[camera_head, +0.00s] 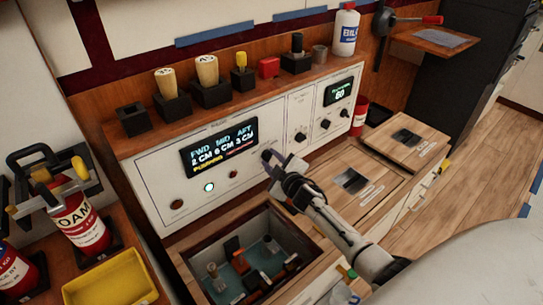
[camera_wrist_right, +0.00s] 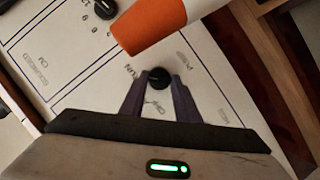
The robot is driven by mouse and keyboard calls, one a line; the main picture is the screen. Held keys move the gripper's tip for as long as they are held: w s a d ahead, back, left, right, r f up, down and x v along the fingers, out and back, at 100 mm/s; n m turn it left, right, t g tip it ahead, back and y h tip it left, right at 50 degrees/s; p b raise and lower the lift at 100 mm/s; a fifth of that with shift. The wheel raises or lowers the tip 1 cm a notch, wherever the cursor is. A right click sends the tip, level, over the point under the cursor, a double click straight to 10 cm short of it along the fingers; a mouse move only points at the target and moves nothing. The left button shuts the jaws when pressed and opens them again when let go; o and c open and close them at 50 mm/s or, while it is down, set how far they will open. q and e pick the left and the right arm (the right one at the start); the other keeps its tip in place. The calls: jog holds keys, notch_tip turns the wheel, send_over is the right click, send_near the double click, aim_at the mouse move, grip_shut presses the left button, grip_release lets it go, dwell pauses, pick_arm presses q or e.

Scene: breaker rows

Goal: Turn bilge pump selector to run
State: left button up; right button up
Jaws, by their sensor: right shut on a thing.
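The bilge panel (camera_head: 160,185) is a white sloped face with a display (camera_head: 220,147) reading FWD 2 CM, MID 6 CM, AFT 3 CM and a yellow line like "PUMPING". My right gripper (camera_head: 272,165) is at the lower right of the display, shut on this knob. The fingers partly hide the knob in the head view, and its pointer direction is unclear. My left gripper is not in view.
More knobs (camera_head: 300,137) lie to the right. An open bin (camera_head: 185,252) is below the panel. An orange object (camera_wrist_right: 150,22) looms close in the wrist view. A yellow tray (camera_head: 110,282) lies lower left.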

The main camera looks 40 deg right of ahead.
dwell(0.3)
jog(key=o, duration=1)
jog(key=shift+s, duration=0.1)
jog(key=shift+s+r, duration=0.15)
jog(key=shift+s, duration=0.1)
jog(key=p+v, duration=0.3)
jog(key=v, duration=0.6)
jog(key=shift+s, duration=0.35)
